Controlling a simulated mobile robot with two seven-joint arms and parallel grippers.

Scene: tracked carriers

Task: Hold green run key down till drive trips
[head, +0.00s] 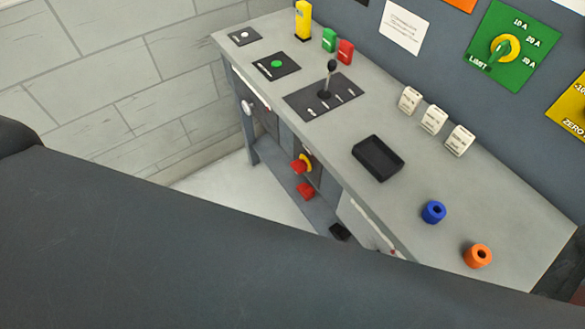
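A round green key (278,64) sits on a black plate (266,71) near the left end of the grey bench. A small green block (329,40) stands farther back beside a red block (345,51); I cannot read any marking on either. A green dial panel (513,45) with a yellow knob is on the wall at the upper right, marked 10 A, 20 A and LIMIT. Neither of my grippers is in view, and nothing visible touches the green key.
A lever (331,70) on a slotted black plate rises right of the key. A black tray (378,158), white labelled blocks (433,120), a blue ring (433,212) and an orange ring (478,255) stand along the bench (430,175). The near lower view is blocked.

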